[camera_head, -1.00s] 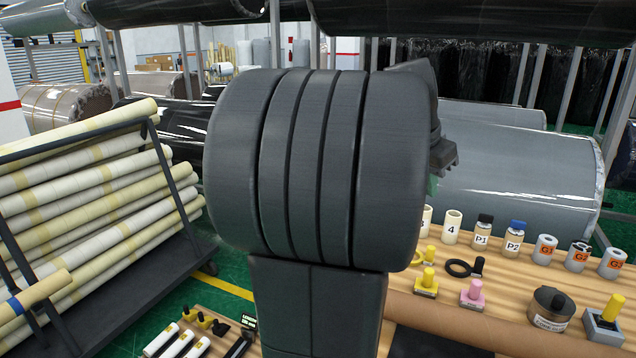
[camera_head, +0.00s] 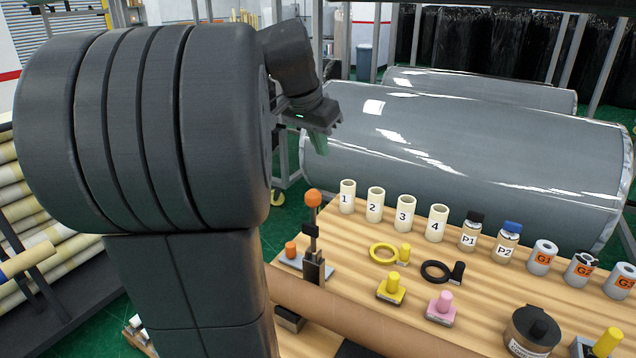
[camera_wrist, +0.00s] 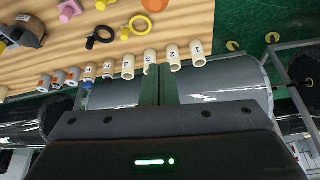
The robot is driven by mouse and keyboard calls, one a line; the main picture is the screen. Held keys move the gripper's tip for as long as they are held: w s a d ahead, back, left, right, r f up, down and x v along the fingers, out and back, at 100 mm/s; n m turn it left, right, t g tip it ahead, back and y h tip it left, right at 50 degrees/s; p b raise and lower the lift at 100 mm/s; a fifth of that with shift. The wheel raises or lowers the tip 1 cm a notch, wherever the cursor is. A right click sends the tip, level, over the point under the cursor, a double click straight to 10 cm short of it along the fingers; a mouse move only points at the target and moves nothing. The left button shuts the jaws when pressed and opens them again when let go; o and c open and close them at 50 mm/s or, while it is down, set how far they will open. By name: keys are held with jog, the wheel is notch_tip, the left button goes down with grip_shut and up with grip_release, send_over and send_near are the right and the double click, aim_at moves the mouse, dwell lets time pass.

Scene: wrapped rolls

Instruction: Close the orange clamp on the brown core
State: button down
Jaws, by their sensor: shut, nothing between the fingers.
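The orange clamp has a round orange knob (camera_head: 313,198) on top of a dark upright handle, at the table's left end. Its dark lower part stands by the brown core (camera_head: 385,322), a long tube along the table's near edge. The handle stands upright; whether the clamp touches the core I cannot tell. My gripper (camera_head: 319,146) is shut and empty, beyond and above the clamp, apart from it. In the wrist view its green fingers (camera_wrist: 158,88) are together, and an orange round top (camera_wrist: 155,4) shows at the upper edge. My arm hides part of the left side.
Numbered cream cores (camera_head: 405,213), bottles P1 and P2 (camera_head: 507,243) and grey rolls (camera_head: 584,268) line the table's far edge. Yellow (camera_head: 391,289) and pink (camera_head: 441,308) pegged blocks and a dark round container (camera_head: 531,332) stand nearer. A big wrapped roll (camera_head: 470,145) lies behind.

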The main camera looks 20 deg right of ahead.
jog(key=shift+f, duration=0.1)
notch_tip(320, 180, down, 9)
jog(key=p, duration=0.1)
jog(key=shift+f+p, duration=0.15)
jog(key=shift+p, duration=0.2)
jog(key=shift+a+f+b, duration=0.1)
jog(key=shift+b, duration=0.3)
dwell(0.3)
